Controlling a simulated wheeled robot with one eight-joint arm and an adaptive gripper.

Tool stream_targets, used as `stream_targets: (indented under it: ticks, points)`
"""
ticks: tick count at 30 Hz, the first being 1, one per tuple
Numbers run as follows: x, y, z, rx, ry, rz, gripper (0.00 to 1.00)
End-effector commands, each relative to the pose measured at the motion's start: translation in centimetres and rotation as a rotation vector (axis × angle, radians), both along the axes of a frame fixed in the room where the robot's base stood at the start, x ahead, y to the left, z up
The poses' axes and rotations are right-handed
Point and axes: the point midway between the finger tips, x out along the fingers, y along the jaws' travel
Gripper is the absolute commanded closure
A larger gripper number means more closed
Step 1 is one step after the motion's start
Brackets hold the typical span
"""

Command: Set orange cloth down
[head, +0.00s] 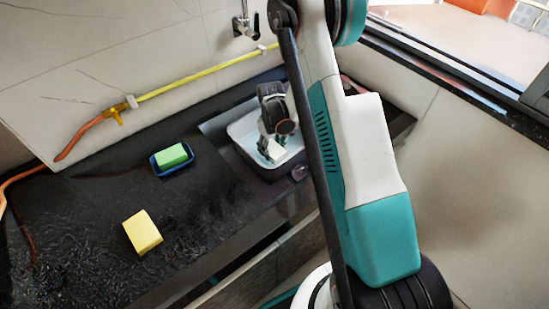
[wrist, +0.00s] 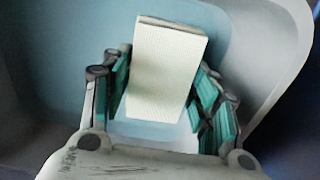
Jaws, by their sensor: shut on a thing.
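My gripper (head: 269,146) points down into a grey-white basin (head: 241,130) set in the dark counter. In the wrist view my gripper (wrist: 165,105) has its teal finger pads on both sides of a pale cream block (wrist: 168,70) with a fine grid texture, and is shut on it. The block (head: 276,153) also shows at the fingertips in the head view, inside the basin's outline. Pale blue basin floor (wrist: 65,70) lies behind it in the wrist view. I cannot tell whether the block touches the floor. No orange cloth can be made out in either view.
A green sponge (head: 171,155) sits in a blue dish (head: 187,167) left of the basin. A yellow sponge (head: 142,232) lies on the wet dark counter (head: 75,235). A yellow pipe (head: 195,76) and a tap (head: 243,24) are on the wall behind. The counter's front left is clear.

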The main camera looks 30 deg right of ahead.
Motion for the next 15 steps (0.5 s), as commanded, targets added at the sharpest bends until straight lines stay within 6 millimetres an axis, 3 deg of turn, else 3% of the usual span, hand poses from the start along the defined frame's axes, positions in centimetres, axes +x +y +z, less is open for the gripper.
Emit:
stream_targets:
  ticks: [6, 15]
  points:
    - [0.0, 0.0, -1.4, 0.0, 0.0, 0.0, 0.65]
    - [0.0, 0.0, -5.1, 0.0, 0.0, 0.0, 0.65]
